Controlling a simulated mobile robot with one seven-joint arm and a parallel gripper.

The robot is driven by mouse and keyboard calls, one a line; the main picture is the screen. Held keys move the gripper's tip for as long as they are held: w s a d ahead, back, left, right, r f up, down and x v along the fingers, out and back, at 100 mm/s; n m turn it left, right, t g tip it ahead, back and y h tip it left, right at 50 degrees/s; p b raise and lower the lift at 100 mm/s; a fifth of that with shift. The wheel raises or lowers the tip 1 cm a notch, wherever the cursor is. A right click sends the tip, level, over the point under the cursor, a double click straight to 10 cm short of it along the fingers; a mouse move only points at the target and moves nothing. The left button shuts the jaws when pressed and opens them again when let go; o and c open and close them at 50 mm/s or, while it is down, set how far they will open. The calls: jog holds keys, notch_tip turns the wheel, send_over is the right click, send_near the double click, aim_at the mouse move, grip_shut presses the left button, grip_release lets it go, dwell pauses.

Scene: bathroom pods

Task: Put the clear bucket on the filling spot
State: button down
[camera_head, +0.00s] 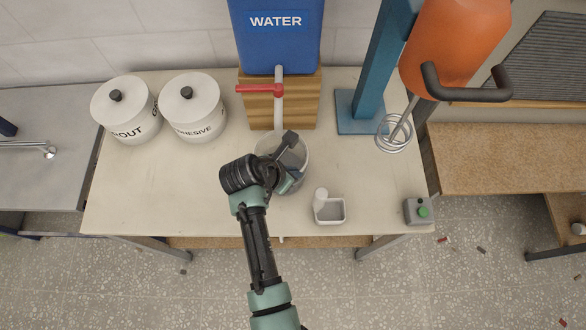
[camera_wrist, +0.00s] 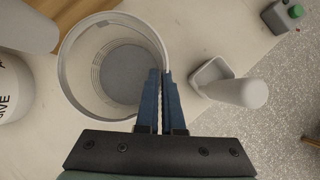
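The clear bucket (camera_head: 304,153) is at the middle of the table, just in front of the water dispenser's spout (camera_head: 279,105). In the wrist view the bucket (camera_wrist: 72,75) shows its open mouth, ridged inner wall and grey bottom; it looks empty. My gripper (camera_wrist: 161,75) has its blue fingers close together on the bucket's right wall, one inside and one outside the rim. In the head view my gripper (camera_head: 292,178) partly covers the bucket. I cannot tell whether the bucket is lifted. No marked filling spot shows; the area under the spout is partly hidden.
The blue water tank (camera_head: 277,40) sits on a wooden block (camera_head: 302,100) with a red tap handle (camera_head: 258,89). Two lidded white tubs (camera_head: 192,107) stand left.

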jog(key=shift+w, duration=0.1)
jog(key=c, duration=1.4)
grip_release()
jog(key=shift+f, duration=0.1)
jog(key=o, duration=0.3)
jog(key=shift+o, duration=0.2)
